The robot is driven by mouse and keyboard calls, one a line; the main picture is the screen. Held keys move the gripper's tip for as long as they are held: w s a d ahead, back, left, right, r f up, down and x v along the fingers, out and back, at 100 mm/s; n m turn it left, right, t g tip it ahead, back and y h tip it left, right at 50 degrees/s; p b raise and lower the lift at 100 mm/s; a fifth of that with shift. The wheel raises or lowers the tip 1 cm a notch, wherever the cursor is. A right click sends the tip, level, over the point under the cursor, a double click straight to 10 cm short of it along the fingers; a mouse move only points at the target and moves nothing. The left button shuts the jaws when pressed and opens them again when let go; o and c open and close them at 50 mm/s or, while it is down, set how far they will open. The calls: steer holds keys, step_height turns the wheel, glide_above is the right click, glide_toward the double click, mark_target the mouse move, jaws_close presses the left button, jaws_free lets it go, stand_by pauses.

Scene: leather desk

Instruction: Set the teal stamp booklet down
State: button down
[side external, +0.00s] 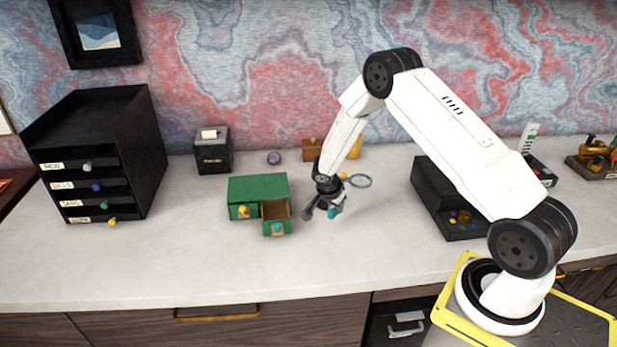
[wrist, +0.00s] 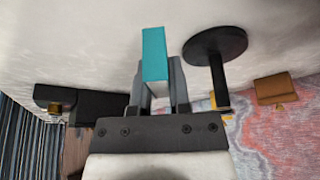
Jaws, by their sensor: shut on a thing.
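The teal stamp booklet (wrist: 154,52) stands out from between the two fingers of my gripper (wrist: 154,88) in the wrist view. The fingers are shut on its sides, and its pale lower face shows between them. In the side view the booklet (side external: 335,211) is a small teal patch at the tip of my gripper (side external: 322,208), partly hidden by the fingers. It is over the white desk top, just right of the small green drawer box (side external: 258,188). I cannot tell whether the booklet touches the desk.
The green box's right drawer (side external: 277,218) is pulled open. A magnifying glass (side external: 361,181) lies behind my gripper to the right. A black drawer tower (side external: 95,155) stands at left, and a black tray unit (side external: 440,200) at right. The desk front (side external: 330,262) is clear.

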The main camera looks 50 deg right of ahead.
mark_target(333, 222)
steer(key=shift+w+f, duration=0.15)
steer(key=shift+f, duration=0.1)
steer(key=shift+w+d+f, duration=0.1)
steer(key=shift+f, duration=1.45)
steer(key=shift+f, duration=0.2)
steer(key=c, duration=0.6)
jaws_free()
steer(key=shift+r, duration=0.2)
steer(key=shift+v, duration=6.05)
